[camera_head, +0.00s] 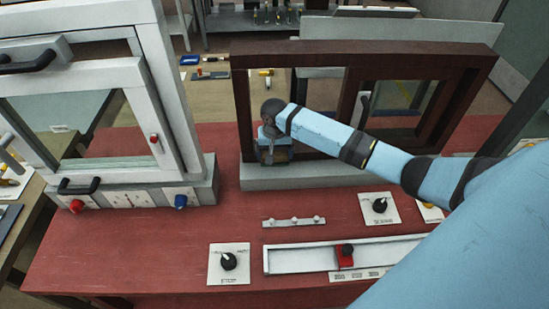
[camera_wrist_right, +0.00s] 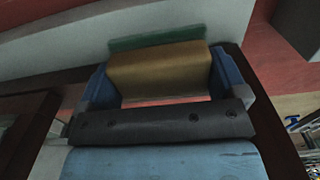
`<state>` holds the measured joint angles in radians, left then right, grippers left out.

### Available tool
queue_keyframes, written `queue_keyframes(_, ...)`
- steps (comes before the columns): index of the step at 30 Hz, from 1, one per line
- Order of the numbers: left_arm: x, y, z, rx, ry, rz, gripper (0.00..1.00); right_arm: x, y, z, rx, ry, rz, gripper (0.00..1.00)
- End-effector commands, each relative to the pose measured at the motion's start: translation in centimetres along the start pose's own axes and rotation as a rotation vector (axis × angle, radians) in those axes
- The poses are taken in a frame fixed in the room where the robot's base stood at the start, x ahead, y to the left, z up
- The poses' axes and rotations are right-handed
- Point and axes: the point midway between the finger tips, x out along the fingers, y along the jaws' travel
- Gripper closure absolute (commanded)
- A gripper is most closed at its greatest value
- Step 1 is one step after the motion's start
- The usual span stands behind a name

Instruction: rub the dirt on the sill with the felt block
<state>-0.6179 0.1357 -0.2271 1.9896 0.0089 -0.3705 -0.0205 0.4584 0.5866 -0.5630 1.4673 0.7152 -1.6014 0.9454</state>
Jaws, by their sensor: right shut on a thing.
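My right gripper (camera_head: 275,154) is at the left end of the pale grey sill (camera_head: 345,174) below the dark brown window frame (camera_head: 243,105). In the right wrist view the gripper (camera_wrist_right: 164,82) is shut on the felt block (camera_wrist_right: 158,68), a tan block with a green layer (camera_wrist_right: 155,38) on its far side. The green layer is against or just above a pale surface (camera_wrist_right: 185,22) that looks like the sill; I cannot tell if they touch. In the head view my gripper mostly hides the block. I see no dirt on the visible sill. My left gripper is not in view.
A white window unit (camera_head: 183,105) with black handles stands at the left. The brown frame stands close around my right wrist.

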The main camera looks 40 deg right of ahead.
Motion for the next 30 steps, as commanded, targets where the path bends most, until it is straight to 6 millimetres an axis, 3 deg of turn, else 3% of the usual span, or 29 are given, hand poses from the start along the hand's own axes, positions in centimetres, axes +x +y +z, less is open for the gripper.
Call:
queue_keyframes(14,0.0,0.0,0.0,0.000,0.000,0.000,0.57,-0.7,0.0,0.0,0.000,0.001,0.000,0.28)
queue_keyframes(24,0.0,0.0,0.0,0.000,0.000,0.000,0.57,-3.4,0.0,0.0,-0.001,0.001,0.000,0.28)
queue_keyframes(30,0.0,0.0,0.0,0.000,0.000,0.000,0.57,-3.5,0.0,0.0,0.000,0.000,0.000,0.28)
